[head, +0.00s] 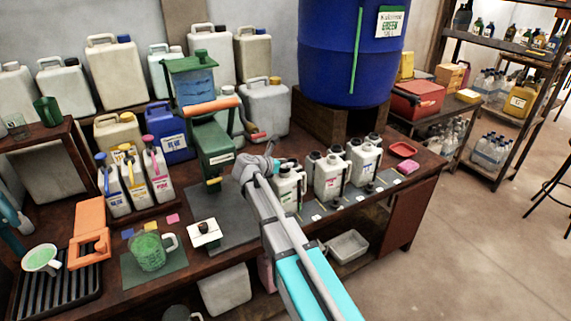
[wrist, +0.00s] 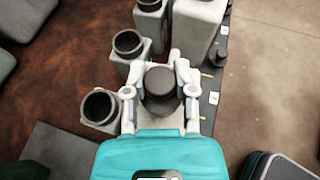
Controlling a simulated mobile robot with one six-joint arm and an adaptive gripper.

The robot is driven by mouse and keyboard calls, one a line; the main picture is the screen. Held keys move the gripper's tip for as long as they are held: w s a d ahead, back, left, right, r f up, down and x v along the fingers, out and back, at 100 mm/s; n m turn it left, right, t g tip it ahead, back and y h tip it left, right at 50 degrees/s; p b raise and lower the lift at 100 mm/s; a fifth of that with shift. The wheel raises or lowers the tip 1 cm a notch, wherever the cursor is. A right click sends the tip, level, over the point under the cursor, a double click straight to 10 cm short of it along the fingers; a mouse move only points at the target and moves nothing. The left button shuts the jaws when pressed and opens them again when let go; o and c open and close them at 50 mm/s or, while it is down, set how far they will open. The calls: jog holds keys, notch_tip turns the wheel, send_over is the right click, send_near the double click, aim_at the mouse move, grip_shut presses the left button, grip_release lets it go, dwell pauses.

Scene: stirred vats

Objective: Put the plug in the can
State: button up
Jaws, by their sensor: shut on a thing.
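My gripper (head: 266,163) is at the left end of a row of pale cans on the bench. In the wrist view my gripper (wrist: 160,80) is shut on a dark round plug (wrist: 160,84), seen from above. The nearest can (head: 289,188), with a green-marked label, stands just beside the gripper in the head view. Whether the plug sits in a can's mouth or is held above it, I cannot tell. Other cans show open dark mouths, one can (wrist: 100,107) to the left and another can (wrist: 129,44) farther up.
A green dispenser (head: 216,147) stands left of my gripper. A red dish (head: 403,149) lies at the bench's right end.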

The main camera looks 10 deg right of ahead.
jog(key=o, duration=0.9)
jog(key=o, duration=0.3)
jog(key=shift+o, duration=0.2)
jog(key=shift+r+p, duration=3.7)
jog(key=shift+p, duration=0.05)
